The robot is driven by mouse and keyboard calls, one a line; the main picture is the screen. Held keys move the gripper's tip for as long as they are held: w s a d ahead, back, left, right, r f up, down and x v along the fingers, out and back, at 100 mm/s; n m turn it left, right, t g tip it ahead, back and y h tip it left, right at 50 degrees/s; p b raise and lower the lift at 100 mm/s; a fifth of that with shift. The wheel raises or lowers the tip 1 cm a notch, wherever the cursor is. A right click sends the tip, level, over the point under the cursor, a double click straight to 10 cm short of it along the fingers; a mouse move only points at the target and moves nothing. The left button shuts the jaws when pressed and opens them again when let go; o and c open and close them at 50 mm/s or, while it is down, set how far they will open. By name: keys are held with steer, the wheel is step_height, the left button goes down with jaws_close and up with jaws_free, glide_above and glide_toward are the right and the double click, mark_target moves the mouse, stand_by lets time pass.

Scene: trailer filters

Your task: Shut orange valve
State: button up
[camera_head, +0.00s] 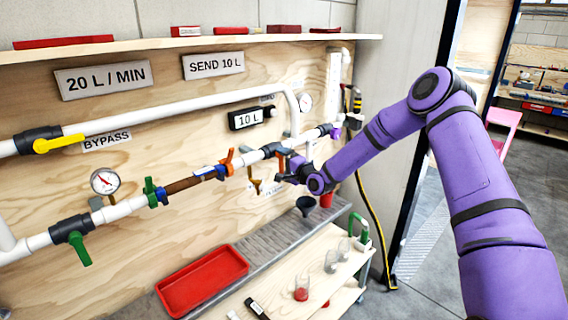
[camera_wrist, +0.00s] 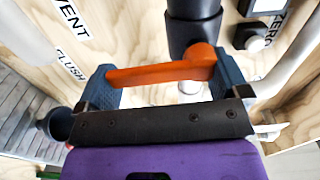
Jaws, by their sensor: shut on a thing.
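An orange valve handle (camera_wrist: 158,74) lies crosswise between the fingers of my gripper (camera_wrist: 163,70) in the wrist view. Its pivot end meets a dark valve body (camera_wrist: 193,28) on the white pipe. My gripper is shut on this handle, with one dark finger at each end. In the head view the gripper (camera_head: 291,172) is at the right part of the pipe run, where the orange handle (camera_head: 281,160) shows only in part beside it. A second orange valve (camera_head: 227,162) sits further left on the same pipe, apart from the gripper.
A yellow-handled valve (camera_head: 58,143), green valves (camera_head: 80,246) and a pressure gauge (camera_head: 104,181) are on the pipes to the left. A small brass-coloured tap (camera_head: 256,187) hangs just left of my gripper. A dark funnel (camera_head: 306,205) and a red tray (camera_head: 168,290) are below.

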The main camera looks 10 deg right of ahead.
steer(key=shift+s+a+f+m, duration=0.1)
steer(key=shift+f+m, duration=0.05)
steer(key=shift+m, duration=0.15)
steer(key=o, duration=0.9)
steer(key=v, duration=1)
steer(key=shift+s+d, duration=0.2)
steer(key=shift+s, duration=0.15)
